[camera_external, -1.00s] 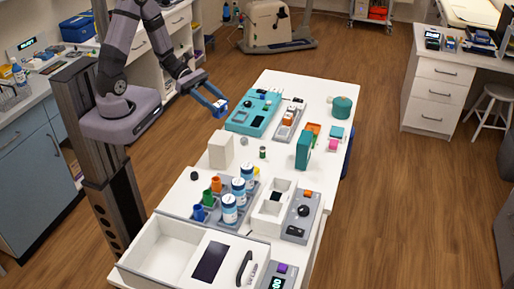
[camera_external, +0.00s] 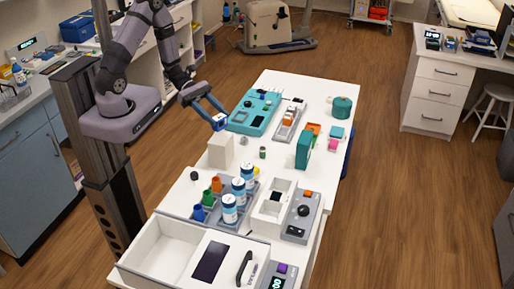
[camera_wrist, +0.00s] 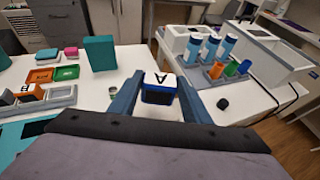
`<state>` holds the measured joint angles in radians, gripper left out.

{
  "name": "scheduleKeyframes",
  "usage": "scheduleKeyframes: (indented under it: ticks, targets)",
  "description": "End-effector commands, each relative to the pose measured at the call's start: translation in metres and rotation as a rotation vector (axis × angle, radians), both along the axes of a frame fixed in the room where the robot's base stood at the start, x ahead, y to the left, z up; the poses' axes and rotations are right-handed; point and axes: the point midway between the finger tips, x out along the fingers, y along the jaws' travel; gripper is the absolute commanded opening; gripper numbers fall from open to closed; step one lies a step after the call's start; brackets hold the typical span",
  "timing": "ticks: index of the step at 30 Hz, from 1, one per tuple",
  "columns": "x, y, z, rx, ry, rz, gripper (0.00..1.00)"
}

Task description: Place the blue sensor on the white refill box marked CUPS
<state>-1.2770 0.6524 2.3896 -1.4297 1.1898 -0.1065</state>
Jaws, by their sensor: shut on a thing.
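My gripper (camera_external: 217,121) is shut on the blue sensor (camera_wrist: 160,96), a small blue block with a white face and a dark mark. In the wrist view the sensor sits between my two fingertips. In the external view the sensor (camera_external: 220,123) appears just above and behind the upright white box (camera_external: 220,152), apart from it in the picture. No lettering on that box is readable, so I cannot confirm the CUPS mark. In the wrist view I cannot make the box out clearly behind the sensor and gripper.
A teal device (camera_external: 254,112) lies behind the box, and a teal upright box (camera_external: 304,149) stands to the right. A grey tray (camera_external: 218,215) with blue-and-white bottles and coloured cups is in front. A small dark knob (camera_external: 194,175) lies left of it.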

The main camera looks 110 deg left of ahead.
Motion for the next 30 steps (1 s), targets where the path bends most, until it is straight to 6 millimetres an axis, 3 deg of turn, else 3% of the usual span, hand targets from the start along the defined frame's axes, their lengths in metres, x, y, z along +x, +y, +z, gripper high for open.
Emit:
scheduleKeyframes:
  ticks: [8, 20, 30]
  targets:
    - [0.0, 0.0, -0.005, -0.001, -0.001, 0.0, 0.19]
    - [0.0, 0.0, -0.037, -0.002, 0.0, 0.001, 0.19]
    - [0.0, 0.0, -0.04, 0.0, -0.001, 0.001, 0.19]
